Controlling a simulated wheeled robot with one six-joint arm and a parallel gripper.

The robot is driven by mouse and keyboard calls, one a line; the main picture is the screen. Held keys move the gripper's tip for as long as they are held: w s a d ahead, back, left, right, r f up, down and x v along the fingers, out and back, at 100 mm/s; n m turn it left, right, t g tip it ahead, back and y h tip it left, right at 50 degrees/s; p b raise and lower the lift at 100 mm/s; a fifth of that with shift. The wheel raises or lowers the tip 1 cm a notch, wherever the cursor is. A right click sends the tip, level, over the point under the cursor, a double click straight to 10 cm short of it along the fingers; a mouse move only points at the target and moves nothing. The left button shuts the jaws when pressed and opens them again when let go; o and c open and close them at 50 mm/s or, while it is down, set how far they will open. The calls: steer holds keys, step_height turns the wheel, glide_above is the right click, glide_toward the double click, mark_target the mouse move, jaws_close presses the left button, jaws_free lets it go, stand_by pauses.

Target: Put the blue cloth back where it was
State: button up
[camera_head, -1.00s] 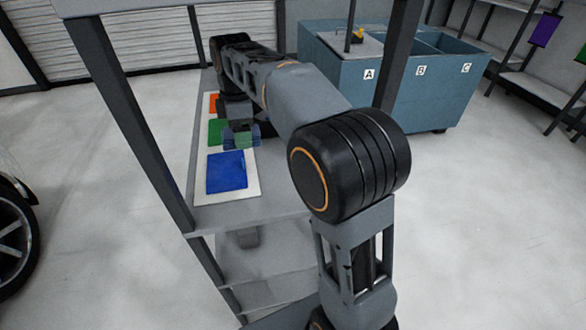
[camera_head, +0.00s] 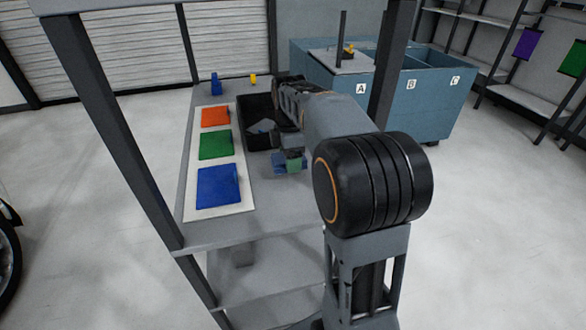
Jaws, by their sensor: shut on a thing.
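My gripper (camera_head: 290,168) is over the grey bench top, right of the white board and at the near end of a black tray. It is shut on a small dull-blue thing that looks like the blue cloth (camera_head: 279,166); a green patch shows between its blue parts. The gripper and its grasp are small and partly hidden by my arm, so I cannot tell whether the cloth touches the bench. The white board (camera_head: 222,212) carries an orange square (camera_head: 214,117), a green square (camera_head: 214,145) and a bright blue square (camera_head: 217,186).
The black tray (camera_head: 247,106) holds a grey-blue item (camera_head: 262,127). A blue bottle (camera_head: 214,86) and a small yellow object (camera_head: 253,79) stand at the bench's far end. Dark posts rise around the bench. A blue bin (camera_head: 432,104) marked A, B, C stands behind right.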

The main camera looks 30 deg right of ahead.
mark_target(293, 175)
steer(key=shift+s+d+f, duration=0.1)
steer(key=shift+d+f, duration=0.25)
steer(key=shift+f, duration=0.1)
steer(key=shift+f+b, duration=0.35)
steer(key=shift+f, duration=1.2)
steer(key=o, duration=0.8)
steer(key=shift+o, duration=0.2)
step_height(293, 175, up, 12)
steer(key=shift+r+p, duration=0.1)
steer(key=shift+p, duration=1.1)
